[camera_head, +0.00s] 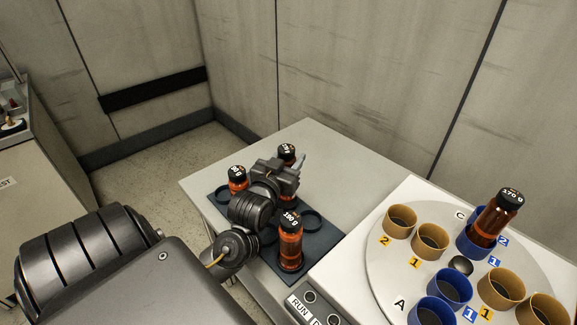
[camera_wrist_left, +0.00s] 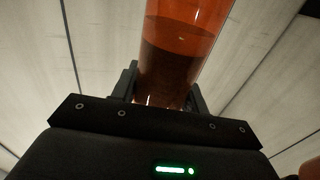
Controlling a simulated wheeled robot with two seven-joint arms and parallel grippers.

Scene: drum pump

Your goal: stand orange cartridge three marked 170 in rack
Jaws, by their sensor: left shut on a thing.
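My left gripper (camera_head: 292,172) is over the dark rack (camera_head: 322,240) on the left part of the table. It is shut on an orange cartridge, which shows between the fingers in the left wrist view (camera_wrist_left: 175,60). In the head view a black cap (camera_head: 286,149) shows just behind the gripper, seemingly of the held cartridge; its mark is too small to read surely. Whether its foot touches the rack is hidden. Another orange cartridge, marked 170 g (camera_head: 492,220), leans in a blue cup on the round plate at the right. My right gripper is not in view.
A cartridge marked 190 g (camera_head: 290,245) stands at the rack's front, close to my left wrist. Another cartridge (camera_head: 237,182) stands at its left. An empty ring (camera_head: 312,220) shows on the rack. The round plate (camera_head: 400,272) carries several tan and blue cups.

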